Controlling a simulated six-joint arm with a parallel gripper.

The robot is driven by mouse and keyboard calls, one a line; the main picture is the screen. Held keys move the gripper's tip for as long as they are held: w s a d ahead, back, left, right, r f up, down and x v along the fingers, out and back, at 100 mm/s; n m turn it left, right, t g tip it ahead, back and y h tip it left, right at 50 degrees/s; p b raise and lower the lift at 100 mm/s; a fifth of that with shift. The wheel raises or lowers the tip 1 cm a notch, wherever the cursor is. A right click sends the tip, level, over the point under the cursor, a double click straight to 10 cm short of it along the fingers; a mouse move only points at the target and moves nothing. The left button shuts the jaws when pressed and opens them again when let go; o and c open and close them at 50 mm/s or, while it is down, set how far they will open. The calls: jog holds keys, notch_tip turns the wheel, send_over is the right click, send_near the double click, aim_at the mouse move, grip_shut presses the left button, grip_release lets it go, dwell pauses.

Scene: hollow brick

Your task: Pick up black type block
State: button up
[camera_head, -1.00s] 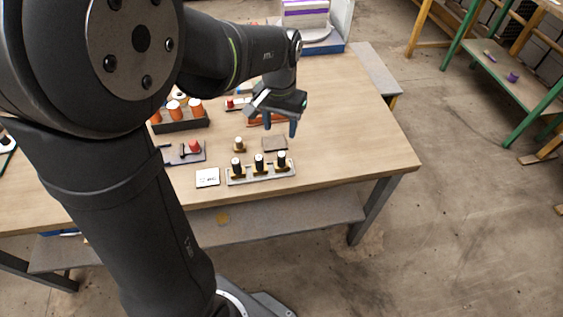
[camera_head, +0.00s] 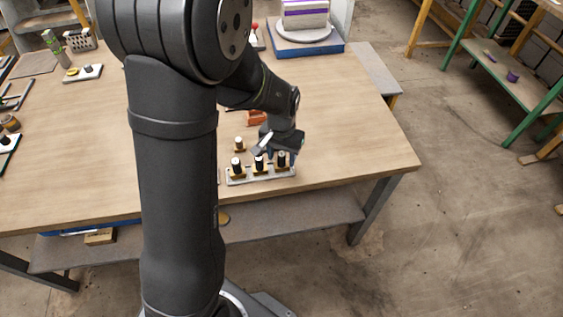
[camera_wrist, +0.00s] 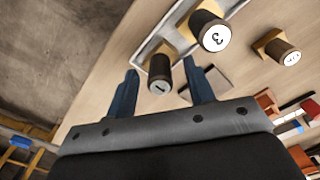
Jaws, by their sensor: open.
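Three black type blocks with pale marked ends stand in a row on a light tray (camera_head: 246,181): left (camera_head: 237,168), middle (camera_head: 259,166) and right (camera_head: 281,163). My gripper (camera_head: 280,156) is low over the right one. In the wrist view my gripper (camera_wrist: 165,73) is open, a blue finger to each side of a black type block (camera_wrist: 160,72) with a short stroke on its end. I cannot tell whether either finger touches it. Another black block (camera_wrist: 208,30), marked 3, stands beyond it on the tray (camera_wrist: 150,46).
A lone brown-sided block (camera_head: 239,146) stands behind the tray; it also shows in the wrist view (camera_wrist: 280,52). Orange-red pieces (camera_head: 257,117) lie farther back. The table (camera_head: 350,140) is clear to the right. Its front edge is close to the tray.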

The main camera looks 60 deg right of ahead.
jog(key=shift+f, duration=0.3)
grip_shut()
jog(key=shift+r, duration=0.1)
